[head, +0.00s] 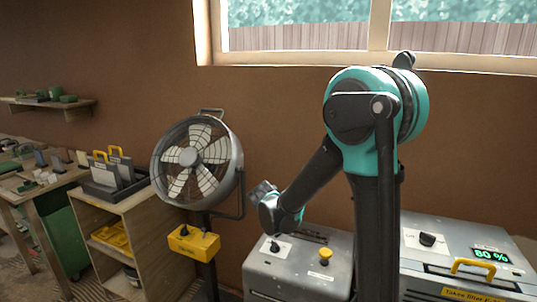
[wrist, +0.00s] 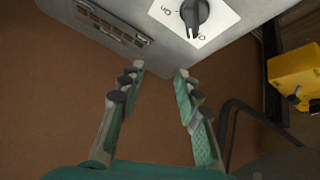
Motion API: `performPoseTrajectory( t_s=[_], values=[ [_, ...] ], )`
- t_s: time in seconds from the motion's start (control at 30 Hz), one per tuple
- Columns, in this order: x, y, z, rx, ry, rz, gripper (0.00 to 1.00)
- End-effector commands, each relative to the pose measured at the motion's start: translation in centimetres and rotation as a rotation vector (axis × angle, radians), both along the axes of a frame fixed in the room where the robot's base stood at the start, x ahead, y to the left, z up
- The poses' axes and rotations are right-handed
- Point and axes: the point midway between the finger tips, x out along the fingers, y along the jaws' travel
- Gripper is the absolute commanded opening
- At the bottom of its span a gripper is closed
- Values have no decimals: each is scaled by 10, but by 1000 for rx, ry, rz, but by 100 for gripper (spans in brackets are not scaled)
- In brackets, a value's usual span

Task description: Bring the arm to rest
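My arm rises at the right of the head view and bends down to the left. My gripper (head: 263,190) is at its end, above the left part of a grey machine and to the right of the fan. In the wrist view my gripper (wrist: 159,69) has its two green fingers apart with nothing between them, so it is open and empty. The grey machine (head: 300,275) has a dial (head: 275,246) on a white plate and a yellow button (head: 326,255). The machine (wrist: 125,20) and its dial (wrist: 195,14) show just beyond the fingertips.
A round fan (head: 197,160) stands left of my gripper, with a yellow box (head: 194,243) on its post; that box shows at the right of the wrist view (wrist: 295,75). A second grey unit (head: 465,265) reads 80 %. A wooden cabinet (head: 150,225) and workbench stand farther left.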

Motion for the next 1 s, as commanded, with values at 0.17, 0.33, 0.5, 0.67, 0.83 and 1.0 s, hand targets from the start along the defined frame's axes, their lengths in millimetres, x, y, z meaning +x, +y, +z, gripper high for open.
performPoseTrajectory(
  t_s=[0.17,0.33,0.5,0.67,0.83,1.0],
  values=[
    [-58,-70,2,31,94,-7,34],
    [-120,-115,-3,77,168,5,34],
    [-183,-143,-15,134,218,23,34],
    [-228,-154,-28,181,242,46,34],
    [-250,-155,-36,207,250,62,34],
    [-253,-156,-37,210,250,65,34]
  ],
)
